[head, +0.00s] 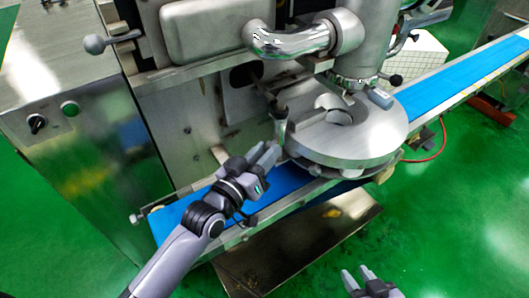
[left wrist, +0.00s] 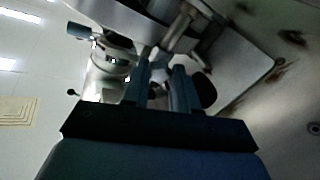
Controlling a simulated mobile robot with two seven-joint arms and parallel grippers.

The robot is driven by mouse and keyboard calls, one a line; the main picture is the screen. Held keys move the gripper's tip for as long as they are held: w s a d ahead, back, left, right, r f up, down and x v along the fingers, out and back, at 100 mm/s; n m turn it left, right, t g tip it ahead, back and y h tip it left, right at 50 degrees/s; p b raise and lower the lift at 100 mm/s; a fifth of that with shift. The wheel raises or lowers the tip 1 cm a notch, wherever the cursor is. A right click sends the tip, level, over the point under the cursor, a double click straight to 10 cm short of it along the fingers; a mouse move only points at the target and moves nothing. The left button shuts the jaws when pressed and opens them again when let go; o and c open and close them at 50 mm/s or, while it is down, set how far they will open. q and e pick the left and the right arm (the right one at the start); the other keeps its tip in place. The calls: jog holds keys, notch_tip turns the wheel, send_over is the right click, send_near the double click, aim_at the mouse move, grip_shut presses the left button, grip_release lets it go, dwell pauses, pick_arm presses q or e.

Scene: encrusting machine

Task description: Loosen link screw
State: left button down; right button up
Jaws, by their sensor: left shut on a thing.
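The link screw (head: 280,116) appears to be the upright metal rod with a dark top, beside the round metal disc (head: 345,130) of the machine. My left gripper (head: 266,154) is at its lower end, shut on it; the fingers hide the exact contact. In the left wrist view the two fingers (left wrist: 161,80) stand close together, with a metal rod (left wrist: 180,24) beyond their tips and a dark rounded knob (left wrist: 203,91) beside the right finger. My right gripper (head: 359,278) is open and empty, low in the head view, away from the machine.
A blue conveyor belt (head: 180,217) runs under the disc and out to the upper right. A curved chrome pipe (head: 290,40) is above. A control panel (head: 55,118) with a knob and green button is at left. Green floor is clear at lower right.

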pick_arm(q)
jog(key=c, duration=0.9)
grip_release()
jog(key=shift+o, duration=0.2)
jog(key=v, duration=0.7)
jog(key=shift+b, duration=0.35)
jog(key=shift+s+a, duration=0.1)
